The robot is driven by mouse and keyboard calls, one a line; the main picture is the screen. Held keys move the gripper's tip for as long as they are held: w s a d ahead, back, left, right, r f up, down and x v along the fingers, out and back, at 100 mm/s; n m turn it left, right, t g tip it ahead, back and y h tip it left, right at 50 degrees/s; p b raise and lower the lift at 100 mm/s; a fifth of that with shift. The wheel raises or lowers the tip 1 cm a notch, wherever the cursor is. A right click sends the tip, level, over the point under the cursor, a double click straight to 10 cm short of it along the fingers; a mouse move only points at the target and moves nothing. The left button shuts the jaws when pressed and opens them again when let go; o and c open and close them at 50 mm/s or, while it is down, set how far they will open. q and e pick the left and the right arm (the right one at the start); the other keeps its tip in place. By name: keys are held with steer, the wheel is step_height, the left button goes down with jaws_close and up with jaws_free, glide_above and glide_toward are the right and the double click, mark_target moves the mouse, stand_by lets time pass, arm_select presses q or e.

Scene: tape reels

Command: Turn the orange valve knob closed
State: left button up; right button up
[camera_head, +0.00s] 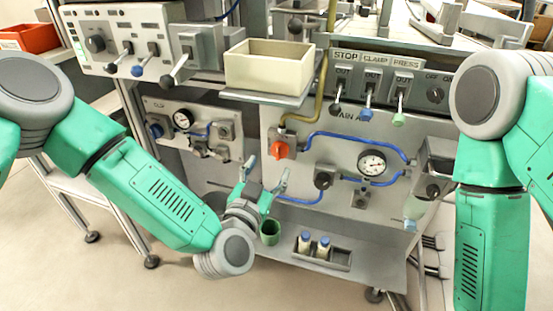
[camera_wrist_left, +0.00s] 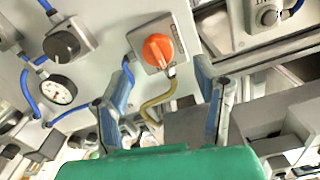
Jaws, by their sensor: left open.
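The orange valve knob (camera_head: 279,150) sits on a grey square plate on the front panel, below a yellow-green hose. In the left wrist view the knob (camera_wrist_left: 158,50) shows whole, with a raised grip bar whose exact angle is hard to tell. My left gripper (camera_head: 268,172) is open and empty, just below and in front of the knob, its fingers pointing up at the panel. In the left wrist view the two fingertips (camera_wrist_left: 165,68) stand on either side of the knob, apart from it. My right gripper is outside the pictures.
Blue tubes and a pressure gauge (camera_head: 372,163) lie right of the knob. A cream bin (camera_head: 268,66) sits on a shelf above. A green cup (camera_head: 270,233) and a tray with two small bottles (camera_head: 322,258) are below. Lever switches (camera_head: 371,90) stick out at the upper right.

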mark_target(277, 155)
arm_select(q)
steer(key=x, duration=0.3)
steer(key=b+x, duration=0.1)
steer(key=x, duration=0.2)
steer(key=shift+w+d, duration=0.15)
steer(key=shift+d, duration=0.15)
steer(key=shift+a, duration=0.15)
steer(key=shift+c, duration=0.4)
steer(key=c, duration=1.1)
